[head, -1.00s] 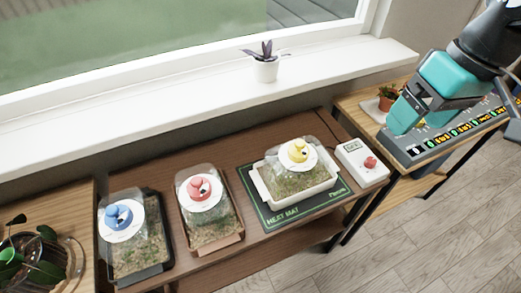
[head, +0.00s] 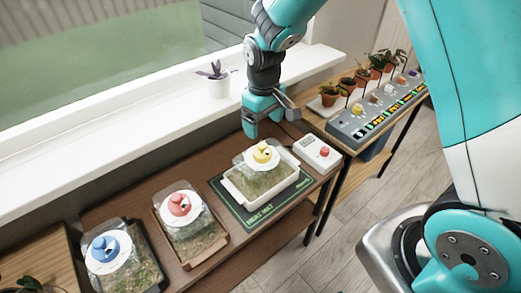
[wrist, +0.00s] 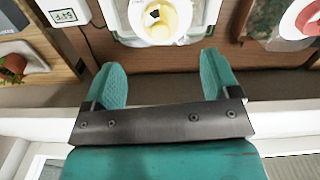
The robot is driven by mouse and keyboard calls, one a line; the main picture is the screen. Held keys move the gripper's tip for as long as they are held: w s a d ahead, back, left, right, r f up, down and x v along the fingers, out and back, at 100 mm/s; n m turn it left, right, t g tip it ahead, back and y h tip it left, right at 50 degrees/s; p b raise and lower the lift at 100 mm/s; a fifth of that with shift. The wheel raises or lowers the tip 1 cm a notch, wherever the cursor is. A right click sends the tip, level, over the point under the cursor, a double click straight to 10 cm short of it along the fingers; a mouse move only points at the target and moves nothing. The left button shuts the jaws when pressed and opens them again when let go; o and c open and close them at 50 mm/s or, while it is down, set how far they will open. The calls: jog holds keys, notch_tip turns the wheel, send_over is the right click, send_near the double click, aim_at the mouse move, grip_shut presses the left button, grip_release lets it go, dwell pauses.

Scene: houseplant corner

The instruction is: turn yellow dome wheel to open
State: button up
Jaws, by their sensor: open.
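The yellow dome wheel (head: 262,152) sits on a white disc on top of a clear dome over a white tray (head: 233,191) of greenery. The tray stands on a dark green heat mat (head: 238,211). In the wrist view the yellow wheel (wrist: 158,18) is at the top middle, partly cut off by the frame edge. My gripper (head: 265,130) is above the back edge of the table, behind the yellow dome, apart from it. In the wrist view its two teal fingers (wrist: 160,85) are spread with nothing between them.
A red-wheel dome (head: 180,204) and a blue-wheel dome (head: 104,249) stand to the left. A white control box (head: 318,153) with a red knob is right of the mat. A small potted plant (head: 218,82) stands on the window sill. Several potted plants are at the right.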

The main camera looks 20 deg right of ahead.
aim_at(263, 146)
notch_tip(263, 146, down, 11)
jog(key=shift+r+p, duration=0.15)
jog(key=shift+p, duration=0.3)
jog(key=c, duration=0.9)
